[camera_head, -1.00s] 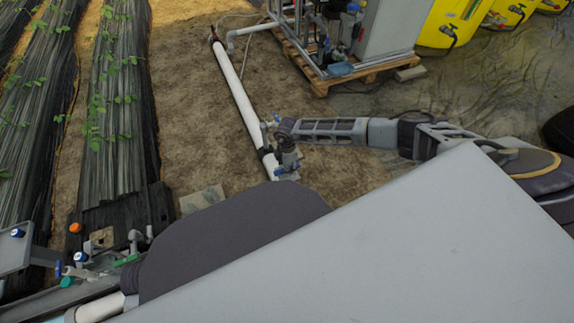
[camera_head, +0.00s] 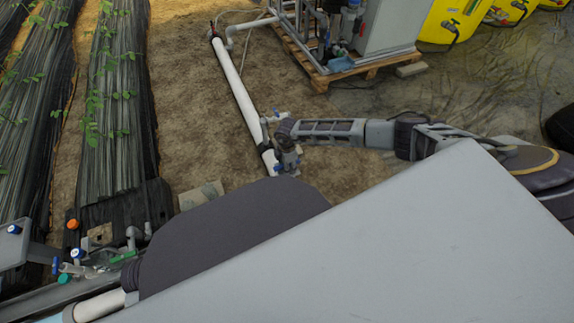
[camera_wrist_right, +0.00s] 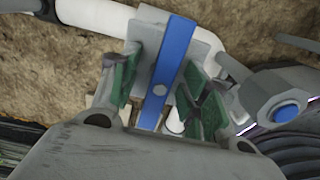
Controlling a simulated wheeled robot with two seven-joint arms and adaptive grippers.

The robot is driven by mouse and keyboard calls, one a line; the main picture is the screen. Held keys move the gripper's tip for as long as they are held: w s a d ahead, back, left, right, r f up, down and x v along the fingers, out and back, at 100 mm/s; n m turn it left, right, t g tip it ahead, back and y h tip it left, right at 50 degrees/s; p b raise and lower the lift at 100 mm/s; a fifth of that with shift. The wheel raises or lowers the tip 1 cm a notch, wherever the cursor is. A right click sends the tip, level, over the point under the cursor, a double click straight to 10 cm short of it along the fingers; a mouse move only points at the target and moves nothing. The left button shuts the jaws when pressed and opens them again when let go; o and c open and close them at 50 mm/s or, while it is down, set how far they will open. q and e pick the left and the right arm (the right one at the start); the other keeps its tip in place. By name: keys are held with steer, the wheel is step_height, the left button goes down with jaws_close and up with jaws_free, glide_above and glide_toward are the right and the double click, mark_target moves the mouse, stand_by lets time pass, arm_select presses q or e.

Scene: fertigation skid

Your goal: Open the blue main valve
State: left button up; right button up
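The blue main valve handle (camera_wrist_right: 174,65) is a straight flat blue bar with a bolt head on it, and it runs from top to bottom through the middle of the right wrist view. My right gripper (camera_wrist_right: 168,88) has its green-padded fingers on either side of the bar, with gaps visible between pads and bar. In the head view my right gripper (camera_head: 287,160) is at the valve on the white pipe (camera_head: 232,78), and it hides most of the valve. A small blue part shows beside it. My left gripper is not in view.
A grey fitting with a blue cap (camera_wrist_right: 287,111) stands right of the handle. A skid on a wooden pallet (camera_head: 345,72) and yellow tanks (camera_head: 450,22) are at the back. Plastic-covered plant rows (camera_head: 115,110) lie left. Small valves with coloured knobs (camera_head: 75,255) are at lower left.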

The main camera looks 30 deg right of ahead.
jaws_close()
steer(key=shift+n, duration=7.4)
steer(key=c, duration=0.9)
jaws_free()
steer(key=shift+n, duration=2.3)
steer(key=shift+c, duration=0.2)
